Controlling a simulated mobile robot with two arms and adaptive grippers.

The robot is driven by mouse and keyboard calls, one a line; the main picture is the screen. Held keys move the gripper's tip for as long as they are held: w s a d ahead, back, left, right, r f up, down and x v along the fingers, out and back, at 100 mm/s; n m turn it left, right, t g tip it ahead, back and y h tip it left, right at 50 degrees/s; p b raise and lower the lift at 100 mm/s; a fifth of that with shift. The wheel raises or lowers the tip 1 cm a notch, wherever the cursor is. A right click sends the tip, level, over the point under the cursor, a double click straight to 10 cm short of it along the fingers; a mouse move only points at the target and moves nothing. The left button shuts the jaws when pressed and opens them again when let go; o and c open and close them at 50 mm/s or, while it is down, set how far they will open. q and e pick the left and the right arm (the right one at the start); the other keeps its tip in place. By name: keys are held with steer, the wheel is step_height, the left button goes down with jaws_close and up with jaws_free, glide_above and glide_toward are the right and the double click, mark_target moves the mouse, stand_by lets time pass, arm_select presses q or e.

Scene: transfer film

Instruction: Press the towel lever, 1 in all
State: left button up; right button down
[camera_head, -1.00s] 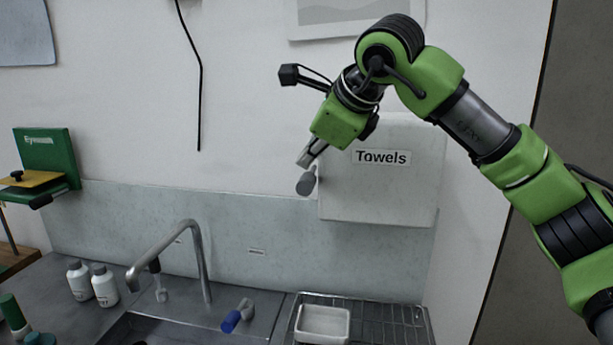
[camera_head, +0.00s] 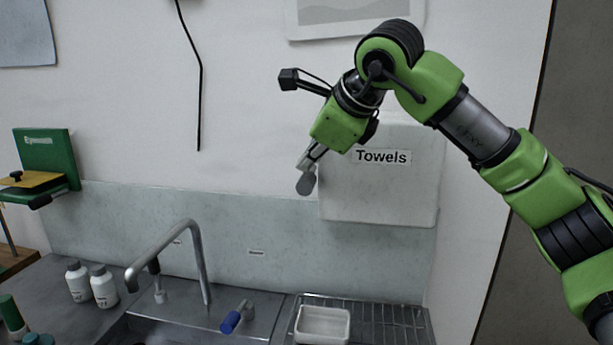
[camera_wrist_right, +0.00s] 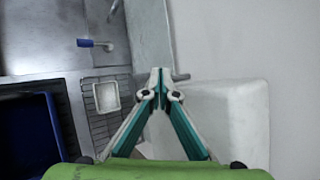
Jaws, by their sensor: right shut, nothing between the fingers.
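The white towel dispenser (camera_head: 380,195), labelled "Towels", hangs on the wall. Its grey rounded lever (camera_head: 306,184) sticks out at its left side, and a grey bar that looks like this lever (camera_wrist_right: 181,77) shows in the right wrist view. My right gripper (camera_head: 304,164) is shut and empty, with its tips at the top of the lever in the head view. In the wrist view the closed fingertips (camera_wrist_right: 160,72) lie right beside the bar. I cannot tell whether they touch it. My left gripper is not in view.
Below are a sink with a tall curved tap (camera_head: 165,245), a blue-tipped handle (camera_head: 231,321), a white tray (camera_head: 322,326) on a wire rack (camera_head: 392,320), and two white bottles (camera_head: 90,284). The wall left of the dispenser is mostly clear.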

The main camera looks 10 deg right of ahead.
mark_target(312, 182)
steer(key=shift+f+b, duration=2.2)
steer(key=shift+f, duration=0.6)
stand_by(1.8)
steer(key=shift+r, duration=0.15)
stand_by(0.4)
steer(key=shift+r+p, duration=2.5)
steer(key=shift+r, duration=0.6)
step_height(312, 182, up, 5)
steer(key=p, duration=0.4)
steer(key=shift+f, duration=0.1)
